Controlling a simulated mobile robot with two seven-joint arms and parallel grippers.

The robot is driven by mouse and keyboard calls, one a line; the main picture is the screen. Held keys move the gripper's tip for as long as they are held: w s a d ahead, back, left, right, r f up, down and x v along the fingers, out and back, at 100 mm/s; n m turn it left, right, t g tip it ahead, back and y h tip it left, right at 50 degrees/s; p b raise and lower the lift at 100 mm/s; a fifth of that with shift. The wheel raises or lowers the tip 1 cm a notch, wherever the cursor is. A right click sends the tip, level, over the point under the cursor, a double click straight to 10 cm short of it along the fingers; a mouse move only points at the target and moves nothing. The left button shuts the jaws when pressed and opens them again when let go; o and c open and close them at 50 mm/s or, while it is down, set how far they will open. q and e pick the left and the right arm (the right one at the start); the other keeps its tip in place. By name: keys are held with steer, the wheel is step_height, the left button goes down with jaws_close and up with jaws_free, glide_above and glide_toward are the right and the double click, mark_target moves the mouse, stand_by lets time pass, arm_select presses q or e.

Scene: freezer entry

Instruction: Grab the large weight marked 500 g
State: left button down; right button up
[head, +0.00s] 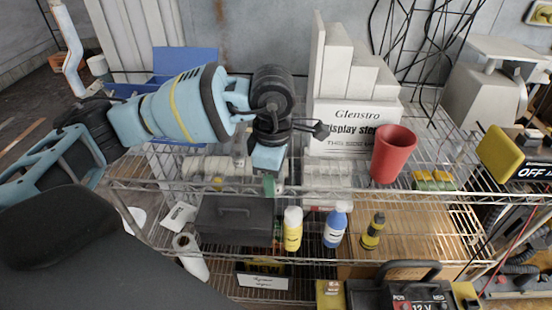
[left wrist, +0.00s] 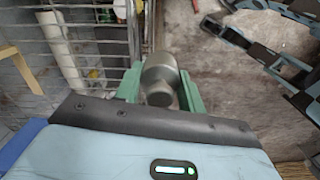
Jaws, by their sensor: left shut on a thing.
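My left gripper (head: 269,185) reaches in from the left over the front edge of the wire shelf in the head view. In the left wrist view its two green fingers (left wrist: 160,88) are shut on a grey metal weight (left wrist: 161,72), a rounded cylinder with a narrower part. No 500 g marking is readable on it. In the head view the weight is hidden behind the gripper and wrist. My right gripper is not in view.
The wire shelf (head: 330,187) holds a red cup (head: 393,153), a white lettered box (head: 355,125) and a scale (head: 487,85). A yellow bottle (head: 292,230) and a blue bottle (head: 335,228) stand on the lower level. A blue bin (head: 185,60) is behind my left arm.

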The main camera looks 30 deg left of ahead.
arm_select(q)
steer(key=s, duration=0.1)
steer(key=s+d, duration=0.1)
steer(key=s, duration=0.1)
steer(key=shift+s+d+r, duration=0.25)
steer(key=shift+s+d, duration=0.05)
steer(key=shift+s, duration=0.1)
